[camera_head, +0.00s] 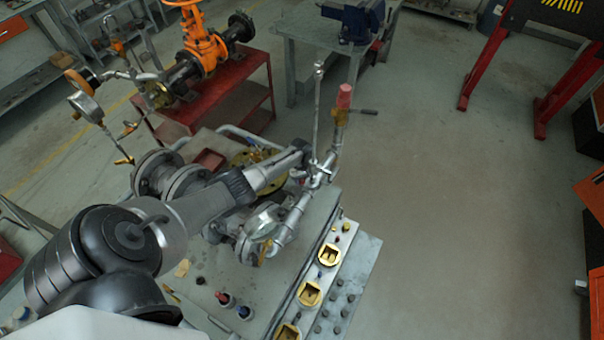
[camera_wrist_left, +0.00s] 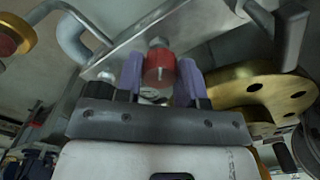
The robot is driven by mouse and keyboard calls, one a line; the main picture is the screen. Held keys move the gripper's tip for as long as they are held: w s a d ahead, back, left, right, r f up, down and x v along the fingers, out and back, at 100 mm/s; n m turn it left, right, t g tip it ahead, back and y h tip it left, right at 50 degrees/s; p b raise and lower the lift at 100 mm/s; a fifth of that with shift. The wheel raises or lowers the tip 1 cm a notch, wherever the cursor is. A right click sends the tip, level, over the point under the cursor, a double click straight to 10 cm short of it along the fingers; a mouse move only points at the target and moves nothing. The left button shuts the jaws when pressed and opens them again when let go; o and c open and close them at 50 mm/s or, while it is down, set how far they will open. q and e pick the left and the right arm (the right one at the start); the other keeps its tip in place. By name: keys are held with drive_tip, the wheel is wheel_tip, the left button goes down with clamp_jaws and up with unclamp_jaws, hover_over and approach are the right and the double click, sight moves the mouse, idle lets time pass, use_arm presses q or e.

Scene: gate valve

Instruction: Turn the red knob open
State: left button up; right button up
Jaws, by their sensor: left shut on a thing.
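A red knob (camera_wrist_left: 159,68) with a silver nut and stem behind it sits between the two purple fingers of my left gripper (camera_wrist_left: 160,82) in the left wrist view. The fingers are shut on its sides, and the knob stands in front of a flat grey metal plate (camera_wrist_left: 125,47). In the head view my left arm reaches from the lower left to the pipework, with its gripper end (camera_head: 303,152) by a thin upright rod. The held knob cannot be made out there. A separate red cap (camera_head: 344,95) tops a brass valve just to the right. My right gripper is not seen.
A brass flange (camera_wrist_left: 260,92) lies close right of the fingers, and a curved grey pipe (camera_wrist_left: 72,38) is at upper left. The pipe rig's bench (camera_head: 285,275) has brass square fittings along its edge. An orange valve (camera_head: 203,45) stands behind. Open floor lies to the right.

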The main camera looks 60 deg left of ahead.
use_arm(q)
drive_tip(key=n+p, duration=0.1)
drive_tip(key=n, duration=0.2)
drive_tip(key=shift+r+n, duration=0.1)
drive_tip(key=shift+n, duration=0.2)
drive_tip(key=shift+n+p, duration=0.6)
drive_tip(key=shift+n, duration=1.1)
drive_tip(key=o, duration=0.9)
